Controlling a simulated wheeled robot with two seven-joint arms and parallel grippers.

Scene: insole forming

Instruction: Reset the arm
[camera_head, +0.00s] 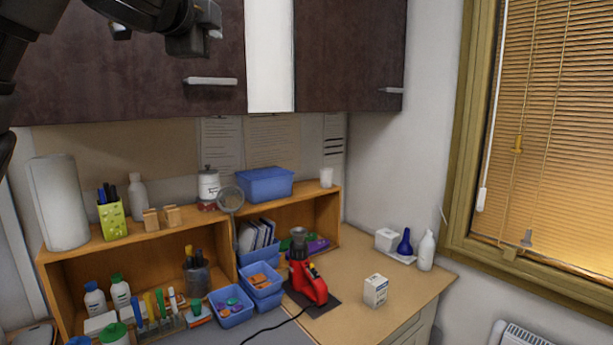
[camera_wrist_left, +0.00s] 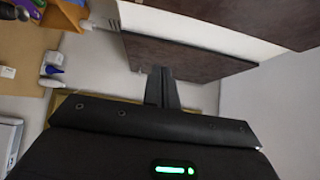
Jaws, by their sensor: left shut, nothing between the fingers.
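My left arm comes in at the top left of the head view, dark and raised in front of the brown wall cabinets. My left gripper (camera_head: 208,22) is high above the worktop, well clear of the things on it. In the left wrist view the two black fingers (camera_wrist_left: 161,72) lie together, shut and empty, with a dark cabinet behind them. My right arm and right gripper do not show in either view.
Dark wall cabinets (camera_head: 350,55) are close to my left arm. Below, a wooden shelf (camera_head: 150,243) holds bottles and a paper roll (camera_head: 57,203). A red machine (camera_head: 308,283), blue bins (camera_head: 231,307) and a white box (camera_head: 375,291) stand on the worktop. A blinded window (camera_head: 545,130) is at right.

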